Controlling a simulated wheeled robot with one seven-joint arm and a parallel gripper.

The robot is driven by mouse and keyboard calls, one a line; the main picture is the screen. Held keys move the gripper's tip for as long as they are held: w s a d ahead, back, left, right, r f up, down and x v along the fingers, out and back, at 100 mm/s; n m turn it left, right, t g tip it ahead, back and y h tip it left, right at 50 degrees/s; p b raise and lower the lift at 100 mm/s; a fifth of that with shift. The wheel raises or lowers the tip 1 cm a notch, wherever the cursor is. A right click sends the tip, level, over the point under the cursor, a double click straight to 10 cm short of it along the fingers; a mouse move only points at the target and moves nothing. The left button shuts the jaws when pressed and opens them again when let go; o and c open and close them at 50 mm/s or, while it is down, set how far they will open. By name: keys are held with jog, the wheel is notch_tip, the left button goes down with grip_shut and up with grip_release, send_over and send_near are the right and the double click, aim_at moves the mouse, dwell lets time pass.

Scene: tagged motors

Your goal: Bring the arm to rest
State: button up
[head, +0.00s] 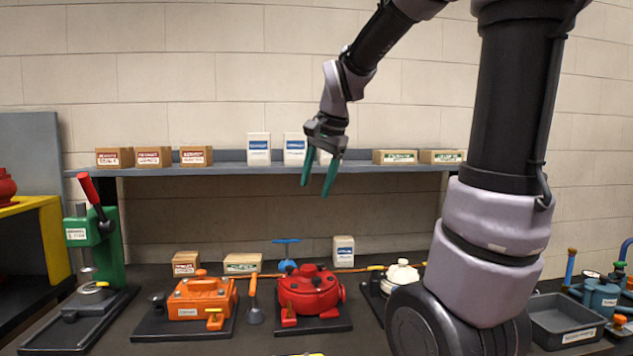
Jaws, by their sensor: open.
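My gripper (320,176) hangs in the air in front of the shelf, with its two green fingers pointing down and apart. Nothing is between them. My arm comes in from the upper right, and its thick links cover the right-centre of the view. Below the gripper, well apart from it, a round red motor housing (310,291) sits on a dark plate on the bench. An orange motor housing (201,298) with a label sits on another dark plate to its left. A white-topped unit (402,276) is partly hidden behind my arm.
A shelf (225,166) with several labelled boxes runs along the wall behind the gripper. A green press (97,245) with a red-handled lever stands at left, near a yellow-edged stand (52,235). A grey bin (565,322) and blue equipment (600,298) are at right. Air around the gripper is clear.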

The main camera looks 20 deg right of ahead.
jog(key=s+r+n+t, duration=0.1)
jog(key=s+n+t, duration=0.2)
jog(key=s+n, duration=0.4)
jog(key=s, duration=0.7)
jog(key=shift+d, duration=0.15)
jog(key=shift+c, duration=0.3)
dwell(0.7)
